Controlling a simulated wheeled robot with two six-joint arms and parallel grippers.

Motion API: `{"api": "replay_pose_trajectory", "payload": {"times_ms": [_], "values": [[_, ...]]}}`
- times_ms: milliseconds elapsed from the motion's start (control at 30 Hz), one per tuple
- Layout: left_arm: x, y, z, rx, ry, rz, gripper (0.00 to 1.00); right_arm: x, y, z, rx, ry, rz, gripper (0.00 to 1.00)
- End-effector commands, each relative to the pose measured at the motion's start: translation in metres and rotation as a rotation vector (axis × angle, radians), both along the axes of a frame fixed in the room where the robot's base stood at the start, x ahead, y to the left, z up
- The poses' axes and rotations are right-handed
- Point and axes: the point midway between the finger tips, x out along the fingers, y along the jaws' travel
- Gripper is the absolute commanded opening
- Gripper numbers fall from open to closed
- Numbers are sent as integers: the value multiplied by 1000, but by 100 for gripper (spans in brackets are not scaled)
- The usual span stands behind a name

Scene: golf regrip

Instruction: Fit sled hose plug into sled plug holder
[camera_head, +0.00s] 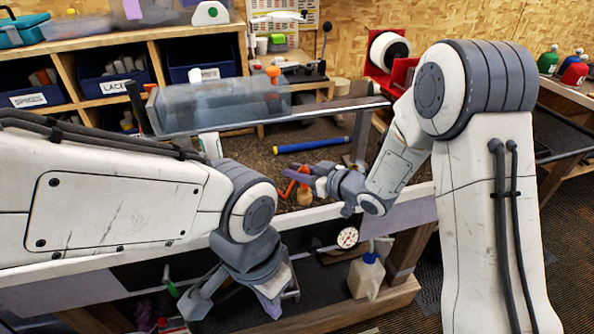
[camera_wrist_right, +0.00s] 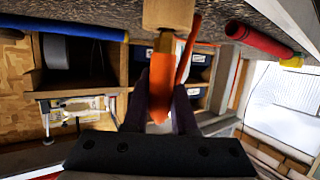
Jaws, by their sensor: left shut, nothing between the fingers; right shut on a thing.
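My right gripper (camera_head: 300,174) is shut on an orange plug-like piece (camera_wrist_right: 160,82), just above the dark bench top. In the right wrist view the piece lies between the two dark fingers (camera_wrist_right: 160,100). A brass-coloured part (camera_wrist_right: 165,43) joins it to a tan, wood-coloured cylinder (camera_wrist_right: 168,14); whether they are one piece or only touching I cannot tell. The cylinder also shows in the head view (camera_head: 305,194), below the fingers. An orange strip, perhaps the hose (camera_wrist_right: 188,50), runs beside the piece. I cannot identify the sled plug holder with certainty. My left gripper (camera_head: 232,305) is shut and empty, low before the bench.
A blue rod (camera_head: 311,146) lies on the bench (camera_head: 250,160) behind the right gripper. A clear cover (camera_head: 215,105) stands at the back left. A gauge (camera_head: 347,238) and a white jug (camera_head: 366,277) are below the front edge. A red tube (camera_wrist_right: 258,40) shows in the wrist view.

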Motion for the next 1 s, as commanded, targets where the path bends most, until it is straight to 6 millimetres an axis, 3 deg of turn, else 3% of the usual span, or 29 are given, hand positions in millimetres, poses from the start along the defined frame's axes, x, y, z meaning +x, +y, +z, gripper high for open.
{"api": "replay_pose_trajectory", "payload": {"times_ms": [233, 267, 300, 333, 700, 1000], "values": [[0, 0, -6, 0, 0, 0, 0, 0, 0, -7, 1, -1, 0, 0], [0, 0, -5, 0, 0, 0, 0, 0, 0, -6, 1, -1, 0, 37], [0, 0, -5, 0, 0, 0, 0, 0, 0, -5, 1, -1, 0, 52], [0, 0, -5, 0, 0, 0, 0, 0, 0, -5, 1, -1, 0, 60], [0, 0, -6, 0, 0, 0, 0, -2, -3, -5, 0, 0, -1, 60], [0, 0, -13, 0, 0, 0, 0, -34, -40, 11, 0, -3, -6, 60]]}}
